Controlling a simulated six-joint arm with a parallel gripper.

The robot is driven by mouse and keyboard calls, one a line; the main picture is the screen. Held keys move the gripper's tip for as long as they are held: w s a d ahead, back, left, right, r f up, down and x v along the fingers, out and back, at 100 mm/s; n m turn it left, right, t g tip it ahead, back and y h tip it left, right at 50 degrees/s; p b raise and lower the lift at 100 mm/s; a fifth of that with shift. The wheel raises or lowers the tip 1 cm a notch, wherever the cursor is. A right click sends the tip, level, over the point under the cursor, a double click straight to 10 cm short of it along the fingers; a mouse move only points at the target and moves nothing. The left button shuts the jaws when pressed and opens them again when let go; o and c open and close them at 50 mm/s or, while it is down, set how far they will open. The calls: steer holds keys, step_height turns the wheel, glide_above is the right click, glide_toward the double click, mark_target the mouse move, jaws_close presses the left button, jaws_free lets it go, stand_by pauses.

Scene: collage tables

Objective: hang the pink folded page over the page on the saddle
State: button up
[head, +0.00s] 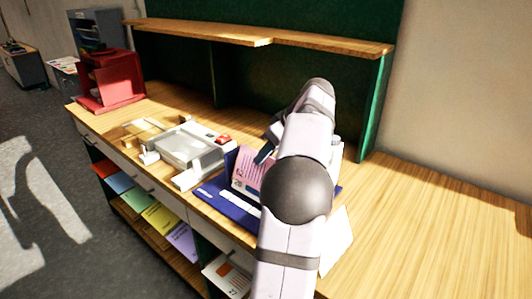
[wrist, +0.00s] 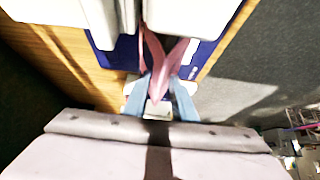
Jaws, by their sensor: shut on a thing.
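The pink folded page (head: 247,172) stands above the blue base on the desk in the head view, left of my arm. In the wrist view the pink folded page (wrist: 163,68) spreads as two flaps from its fold. My gripper (wrist: 160,90) is shut on it near the fold, with a blue finger on either side. In the head view my gripper (head: 264,154) is partly hidden by my arm. The blue base (head: 230,203) lies under the page and also shows in the wrist view (wrist: 122,52). The saddle and any page on it cannot be made out clearly.
A grey machine (head: 187,146) with a red part stands left of the blue base. A red box (head: 112,82) stands at the desk's far left. A wooden shelf (head: 250,37) runs above the back. The desk's right side (head: 440,225) is clear.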

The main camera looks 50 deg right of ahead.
steer(key=shift+f+b, duration=1.15)
steer(key=shift+f, duration=0.6)
steer(key=o, duration=0.8)
steer(key=shift+o, duration=0.2)
steer(key=shift+r, duration=0.1)
steer(key=shift+p+v, duration=1.5)
steer(key=shift+v, duration=1.45)
steer(key=shift+s, duration=0.1)
